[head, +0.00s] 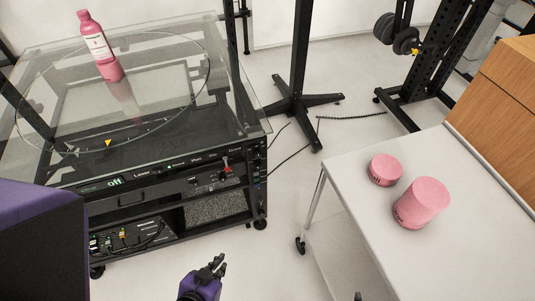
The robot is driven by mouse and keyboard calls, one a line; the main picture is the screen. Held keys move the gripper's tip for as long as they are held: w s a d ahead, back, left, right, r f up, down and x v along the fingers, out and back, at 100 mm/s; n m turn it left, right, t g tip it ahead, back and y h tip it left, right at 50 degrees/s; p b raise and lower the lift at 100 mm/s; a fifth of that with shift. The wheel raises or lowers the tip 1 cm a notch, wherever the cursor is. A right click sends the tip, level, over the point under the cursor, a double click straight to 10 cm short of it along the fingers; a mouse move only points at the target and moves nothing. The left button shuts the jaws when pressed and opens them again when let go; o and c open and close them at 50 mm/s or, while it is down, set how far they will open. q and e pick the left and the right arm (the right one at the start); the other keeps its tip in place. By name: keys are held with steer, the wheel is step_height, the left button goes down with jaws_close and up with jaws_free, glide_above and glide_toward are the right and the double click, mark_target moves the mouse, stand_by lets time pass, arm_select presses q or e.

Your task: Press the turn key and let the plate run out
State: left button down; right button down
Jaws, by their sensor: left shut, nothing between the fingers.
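The turntable's glass plate (190,100) is round and lies under a clear cover on a black rack. A pink bottle with a white label (97,45) stands on it toward the back left. The labels are too small to tell which key is the turn key. My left gripper (218,264) is shut and empty, low in front of the rack, apart from the panel. A dark tip at the bottom edge may be my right gripper (357,296); its fingers are hidden.
A white table (465,220) on the right holds a short pink cylinder (385,170) and a larger pink one (421,203). Black stands (305,100) and cables are behind. The floor between rack and table is clear. A yellow marker (108,143) sits at the plate's front.

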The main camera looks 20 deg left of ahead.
steer(key=shift+s, duration=0.3)
steer(key=shift+w+a+r, duration=0.1)
steer(key=shift+w+a, duration=0.05)
steer(key=shift+w, duration=0.45)
